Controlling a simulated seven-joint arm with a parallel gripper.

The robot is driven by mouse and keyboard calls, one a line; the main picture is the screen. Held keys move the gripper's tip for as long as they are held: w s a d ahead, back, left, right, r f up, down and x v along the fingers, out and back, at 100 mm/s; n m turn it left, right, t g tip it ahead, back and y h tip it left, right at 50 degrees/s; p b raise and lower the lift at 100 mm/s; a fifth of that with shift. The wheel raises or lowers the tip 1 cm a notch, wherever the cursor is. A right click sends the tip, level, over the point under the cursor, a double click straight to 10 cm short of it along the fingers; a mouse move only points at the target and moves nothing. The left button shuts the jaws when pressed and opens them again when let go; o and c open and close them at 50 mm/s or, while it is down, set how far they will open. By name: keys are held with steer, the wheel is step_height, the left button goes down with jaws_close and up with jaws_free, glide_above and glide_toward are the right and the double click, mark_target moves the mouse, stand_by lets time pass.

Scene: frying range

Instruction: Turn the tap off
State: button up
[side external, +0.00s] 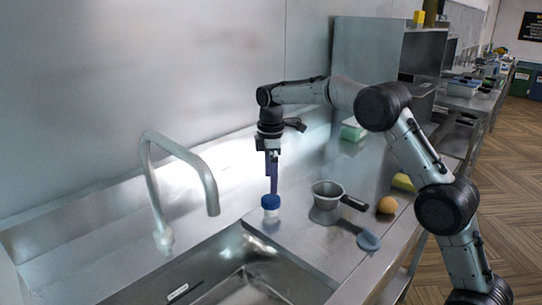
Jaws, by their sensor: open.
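The tap (176,152) is a grey curved spout on the left, rising from a base behind the sink and bending over the basin. I see no clear water stream below its outlet, and its handle cannot be made out. My gripper (271,188) points down to the right of the tap, apart from it, open and seen nearly edge-on. Its fingertips are just above or behind a small white jar with a blue lid (270,203); I cannot tell whether they touch.
The sink basin (290,281) is at the front left. A grey saucepan (326,194), a blue round-headed utensil (368,241), an orange-brown ball (387,205) and a yellow block (403,182) lie to the right. A green-and-white box (352,130) is behind. The steel wall bounds the back.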

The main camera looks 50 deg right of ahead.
mark_target(271, 199)
step_height(271, 199, up, 7)
steer(key=shift+r, duration=0.2)
stand_by(0.3)
steer(key=s+a+r+t, duration=0.2)
steer(key=s+a+r, duration=0.1)
steer(key=s+r, duration=0.9)
steer(key=s+a+r+m+t, duration=0.2)
steer(key=s, duration=0.9)
steer(key=s+f+m+t, duration=0.1)
steer(key=s+f+m, duration=0.7)
steer(key=s+f, duration=0.5)
steer(key=shift+s+a+f+m+t, duration=0.25)
steer(key=shift+s+f+m+t, duration=0.05)
steer(key=shift+f, duration=0.9)
